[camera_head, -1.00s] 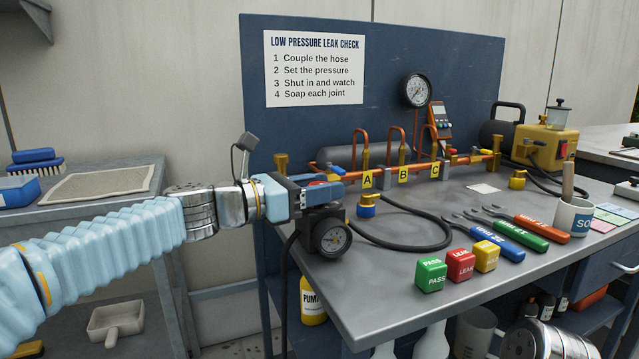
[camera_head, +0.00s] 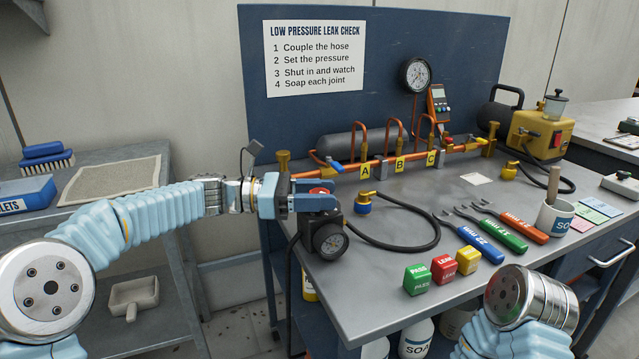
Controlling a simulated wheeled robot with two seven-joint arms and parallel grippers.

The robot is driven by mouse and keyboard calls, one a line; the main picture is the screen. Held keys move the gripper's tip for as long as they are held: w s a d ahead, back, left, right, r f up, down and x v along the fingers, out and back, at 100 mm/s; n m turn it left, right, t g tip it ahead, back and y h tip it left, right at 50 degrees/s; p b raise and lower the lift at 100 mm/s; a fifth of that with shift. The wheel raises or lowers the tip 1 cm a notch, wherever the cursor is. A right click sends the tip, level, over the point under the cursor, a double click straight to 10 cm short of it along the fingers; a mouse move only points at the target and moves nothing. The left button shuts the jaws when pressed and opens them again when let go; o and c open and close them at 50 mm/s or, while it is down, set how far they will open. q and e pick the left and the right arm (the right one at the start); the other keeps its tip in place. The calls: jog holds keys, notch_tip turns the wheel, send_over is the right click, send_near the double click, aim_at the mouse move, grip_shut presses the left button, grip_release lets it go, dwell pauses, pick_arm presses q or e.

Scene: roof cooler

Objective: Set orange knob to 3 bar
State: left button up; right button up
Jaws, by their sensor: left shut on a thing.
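The orange-red knob (camera_head: 320,190) sits on top of a dark regulator block at the bench's front left corner. Only a little of the knob shows between my gripper's fingers. My left gripper (camera_head: 312,201) reaches in from the left and is shut on the knob. A round pressure gauge (camera_head: 330,241) faces forward below it. Its dial is too small to read surely. My right arm shows at the bottom right, but its gripper is out of view.
A hose with a brass and blue fitting (camera_head: 363,202) lies right of the regulator. Behind it runs the copper manifold (camera_head: 400,160) under a larger gauge (camera_head: 415,75). Coloured blocks (camera_head: 443,267) and wrenches (camera_head: 505,228) lie on the bench (camera_head: 385,290).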

dwell(0.3)
pick_arm(q)
jog(key=o, duration=0.9)
jog(key=a, duration=1.4)
jog(key=shift+b, duration=0.35)
jog(key=shift+d+f, duration=0.1)
